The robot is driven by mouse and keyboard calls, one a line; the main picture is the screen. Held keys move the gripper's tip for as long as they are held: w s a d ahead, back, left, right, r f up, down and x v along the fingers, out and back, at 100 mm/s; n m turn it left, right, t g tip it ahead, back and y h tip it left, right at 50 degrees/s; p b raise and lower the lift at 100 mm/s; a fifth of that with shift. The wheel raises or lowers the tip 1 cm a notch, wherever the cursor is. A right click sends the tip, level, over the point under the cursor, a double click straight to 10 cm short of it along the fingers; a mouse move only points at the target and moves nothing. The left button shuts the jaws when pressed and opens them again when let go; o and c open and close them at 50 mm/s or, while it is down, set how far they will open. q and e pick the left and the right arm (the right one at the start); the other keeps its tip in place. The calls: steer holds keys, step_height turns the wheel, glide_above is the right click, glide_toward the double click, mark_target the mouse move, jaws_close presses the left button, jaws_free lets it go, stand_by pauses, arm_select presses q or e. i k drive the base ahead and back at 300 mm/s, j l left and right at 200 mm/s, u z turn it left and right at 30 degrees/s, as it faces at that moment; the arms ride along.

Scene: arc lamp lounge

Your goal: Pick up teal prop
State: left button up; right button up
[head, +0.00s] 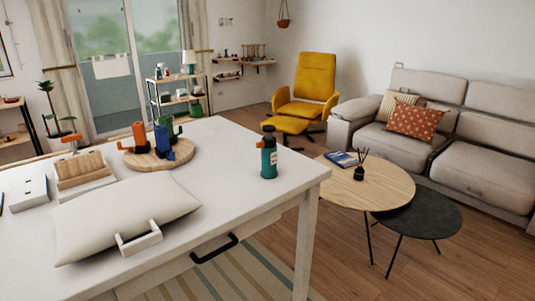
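A teal prop (268,157) shaped like a bottle, with a dark top and an orange piece at its upper left, stands upright near the right end of the white table (225,160). A dark label shows on its front. Clear tabletop surrounds it. Neither of my grippers shows in the head view.
A round wooden board (145,159) holds orange, blue and green props. A white cushion (125,218) with a white U-shaped bracket (138,238) lies at the front left. A wooden block (80,170) sits behind it. Round low tables (330,172) stand right of the white table.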

mark_target(269, 156)
steer(key=i+l+u, duration=0.1)
steer(key=u, duration=0.25)
steer(key=i+l+u, duration=0.1)
steer(key=u, duration=0.3)
steer(key=i+l+u, duration=0.15)
steer(key=l, duration=0.15)
steer(key=i+l+u, duration=0.1)
steer(key=l, duration=0.2)
steer(key=i+l+u, duration=0.15)
steer(key=l, duration=0.2)
steer(key=l+u, duration=0.1)
steer(key=l, duration=0.25)
steer(key=i+l, duration=0.15)
steer(key=l, duration=0.25)
steer(key=i+l, duration=0.1)
steer(key=l, duration=0.35)
steer(key=i+l, duration=0.15)
steer(key=l, duration=0.25)
steer(key=i+l+u, duration=0.1)
steer(key=l, duration=0.35)
steer(key=k+j, duration=0.1)
